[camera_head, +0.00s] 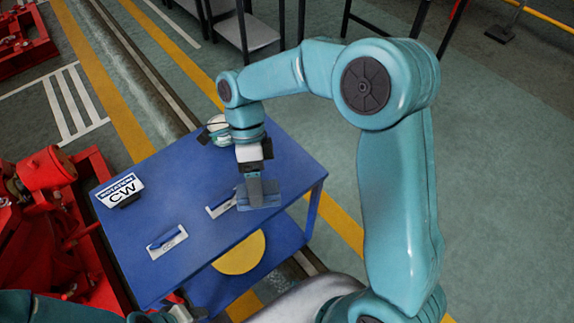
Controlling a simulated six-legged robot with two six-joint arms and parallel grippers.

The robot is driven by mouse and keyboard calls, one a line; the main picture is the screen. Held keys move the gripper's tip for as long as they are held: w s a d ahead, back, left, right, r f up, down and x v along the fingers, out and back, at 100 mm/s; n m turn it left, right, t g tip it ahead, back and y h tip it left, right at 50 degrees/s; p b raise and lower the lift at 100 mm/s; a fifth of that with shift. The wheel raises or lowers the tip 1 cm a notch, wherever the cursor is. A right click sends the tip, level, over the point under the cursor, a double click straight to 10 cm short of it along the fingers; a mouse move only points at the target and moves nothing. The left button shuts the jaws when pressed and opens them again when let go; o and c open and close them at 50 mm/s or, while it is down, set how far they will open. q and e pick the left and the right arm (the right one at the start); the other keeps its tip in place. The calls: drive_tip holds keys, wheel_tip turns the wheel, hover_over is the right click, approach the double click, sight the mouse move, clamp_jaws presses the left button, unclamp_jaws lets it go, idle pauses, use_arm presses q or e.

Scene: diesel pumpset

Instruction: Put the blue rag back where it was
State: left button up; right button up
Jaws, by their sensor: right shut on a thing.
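The blue rag (266,196) is a flat grey-blue piece at the right part of the blue table top (190,185). My right gripper (254,192) points down over it and is shut on it. I cannot tell whether the rag rests on the table or hangs just above it. The gripper hides part of the rag. My left arm shows at the bottom left edge, with what looks like its gripper (180,314) beside the table's front edge; its jaws are not clear.
Two white holders with blue items, one near the front (167,242) and one beside the rag (220,206), lie on the table. A "ROTATION CW" sign (119,190) stands at left. A white rounded object (217,128) sits behind my wrist. Red machinery (45,230) stands left.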

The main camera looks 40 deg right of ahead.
drive_tip(key=w+d+r+n+t+h, duration=0.1)
drive_tip(key=w+d+r+n+t, duration=0.2)
drive_tip(key=w+d, duration=0.3)
drive_tip(key=w+d+r+n+t+h, duration=0.2)
drive_tip(key=w+d+r+n, duration=0.15)
drive_tip(key=d, duration=0.45)
drive_tip(key=f, duration=0.6)
drive_tip(key=f+b, duration=0.1)
drive_tip(key=f, duration=1.3)
drive_tip(key=shift+w+d+f+b, duration=0.15)
drive_tip(key=shift+d+f+b, duration=0.05)
drive_tip(key=shift+d+b, duration=0.2)
drive_tip(key=shift+m, duration=0.25)
drive_tip(key=shift+c, duration=0.5)
drive_tip(key=o, duration=1.1)
